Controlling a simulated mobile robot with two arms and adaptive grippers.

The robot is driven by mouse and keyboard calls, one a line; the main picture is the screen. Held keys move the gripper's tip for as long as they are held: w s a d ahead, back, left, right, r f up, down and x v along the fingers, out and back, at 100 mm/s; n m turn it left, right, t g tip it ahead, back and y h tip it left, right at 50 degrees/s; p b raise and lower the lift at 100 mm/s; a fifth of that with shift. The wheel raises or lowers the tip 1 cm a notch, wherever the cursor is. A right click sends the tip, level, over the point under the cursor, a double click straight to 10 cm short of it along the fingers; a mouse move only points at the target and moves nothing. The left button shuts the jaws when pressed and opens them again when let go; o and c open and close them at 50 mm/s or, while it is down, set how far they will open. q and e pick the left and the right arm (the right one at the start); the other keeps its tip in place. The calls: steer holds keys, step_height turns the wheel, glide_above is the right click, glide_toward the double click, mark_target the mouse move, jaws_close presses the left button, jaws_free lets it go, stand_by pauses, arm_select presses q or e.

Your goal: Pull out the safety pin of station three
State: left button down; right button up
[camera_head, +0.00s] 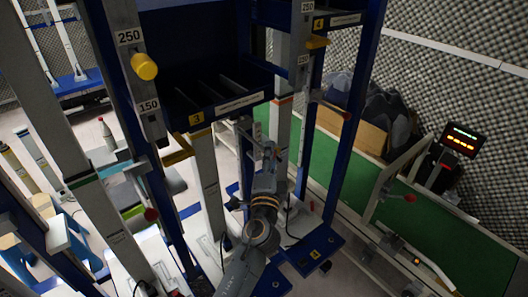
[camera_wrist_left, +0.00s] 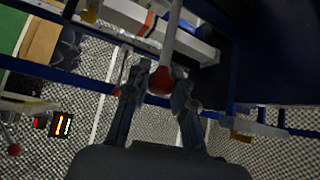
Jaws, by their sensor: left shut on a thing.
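The station three label, a yellow plate with a 3 (camera_head: 196,119), is on the front of a dark blue bin (camera_head: 225,85). My left gripper (camera_head: 270,152) is at the end of the arm rising from the bottom middle, below and right of that label. In the left wrist view, my left gripper (camera_wrist_left: 158,88) has its fingers on both sides of a red knob (camera_wrist_left: 159,80) and is shut on it. A pale rod (camera_wrist_left: 170,40) runs from the knob towards the top of that view. In the head view the knob is mostly hidden by the fingers. My right gripper is not in view.
Blue posts (camera_head: 350,110) and grey columns (camera_head: 206,175) stand close around the arm. A yellow bracket (camera_head: 178,150) is left of the gripper. Another red knob (camera_head: 151,214) is at lower left. A green conveyor belt (camera_head: 440,220) and lit display (camera_head: 461,140) are right.

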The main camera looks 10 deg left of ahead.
arm_select(q)
steer(key=shift+d+f, duration=0.15)
steer(key=shift+d, duration=0.05)
steer(key=c, duration=1.1)
jaws_free()
steer(key=shift+s, duration=0.1)
steer(key=v, duration=1.2)
step_height(320, 180, down, 24)
steer(key=s+n+g+h, duration=0.1)
steer(key=s+g+h, duration=0.1)
steer(key=g, duration=0.4)
steer(key=s+a+f+n+g+h, duration=0.1)
steer(key=s+f+g, duration=0.1)
steer(key=s+f, duration=0.5)
steer(key=s+a+f+n+g, duration=0.1)
steer(key=s+f+g, duration=0.15)
steer(key=f, duration=0.75)
steer(key=s+a+f+n+g, duration=0.2)
steer(key=s+f, duration=0.4)
steer(key=s, duration=0.4)
steer(key=s+a+f+n+g, duration=0.3)
steer(key=s+f, duration=0.4)
steer(key=s, duration=0.4)
steer(key=s+a+f+n+g, duration=0.3)
steer(key=s+a+f, duration=0.2)
steer(key=s, duration=0.6)
steer(key=shift+f+n, duration=0.4)
steer(key=shift+f, duration=0.4)
